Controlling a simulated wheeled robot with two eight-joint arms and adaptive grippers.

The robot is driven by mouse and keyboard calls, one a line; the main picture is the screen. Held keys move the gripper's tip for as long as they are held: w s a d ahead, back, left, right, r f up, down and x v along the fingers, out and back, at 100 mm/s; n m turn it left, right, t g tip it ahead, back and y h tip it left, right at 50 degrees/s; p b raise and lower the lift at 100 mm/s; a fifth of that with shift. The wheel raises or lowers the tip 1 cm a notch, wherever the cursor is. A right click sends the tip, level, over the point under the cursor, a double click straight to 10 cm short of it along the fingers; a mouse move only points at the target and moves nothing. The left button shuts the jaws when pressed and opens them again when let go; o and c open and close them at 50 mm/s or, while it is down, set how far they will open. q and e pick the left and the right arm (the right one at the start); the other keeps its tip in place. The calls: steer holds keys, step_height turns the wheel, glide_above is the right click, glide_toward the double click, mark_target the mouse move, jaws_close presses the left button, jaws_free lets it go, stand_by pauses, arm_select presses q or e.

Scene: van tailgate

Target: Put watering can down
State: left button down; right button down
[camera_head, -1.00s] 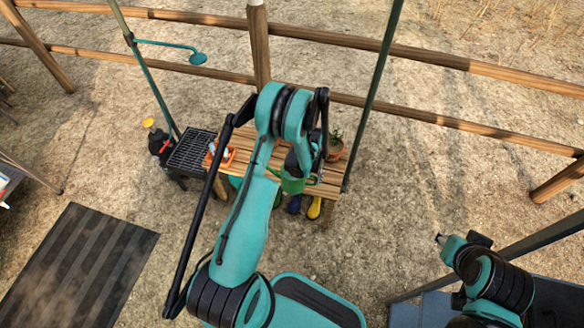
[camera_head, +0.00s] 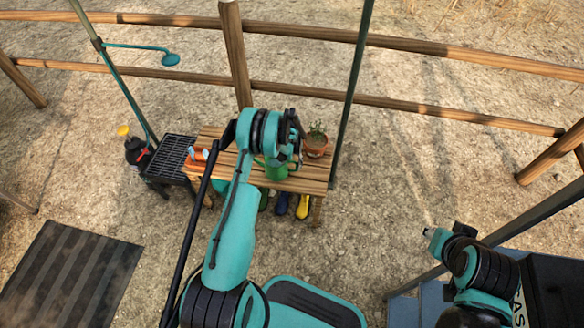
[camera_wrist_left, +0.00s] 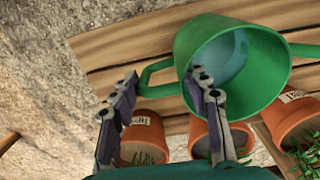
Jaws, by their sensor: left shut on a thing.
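The green watering can (camera_head: 276,173) is at the wooden bench (camera_head: 225,166), over its top near the front edge. My left gripper (camera_wrist_left: 165,97) is shut on the can's side handle. In the left wrist view the can (camera_wrist_left: 262,60) is tilted, its open mouth towards the camera, with the slatted bench top (camera_wrist_left: 130,45) behind it. I cannot tell whether the can touches the wood. My left arm hides part of the bench in the head view. My right arm is folded at the lower right, and no fingers show.
A potted plant (camera_head: 317,146) stands at the bench's right end, an orange caddy (camera_head: 200,156) at its left. More terracotta pots (camera_wrist_left: 295,122) show in the left wrist view. Boots (camera_head: 303,206) stand below. A grill (camera_head: 172,156) and a green post (camera_head: 350,95) flank the bench.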

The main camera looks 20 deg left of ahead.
arm_select(q)
steer(key=shift+f, duration=0.9)
steer(key=shift+r, duration=0.1)
arm_select(e)
steer(key=shift+f, duration=0.45)
arm_select(q)
steer(key=c, duration=0.8)
jaws_free()
steer(key=shift+o, duration=0.2)
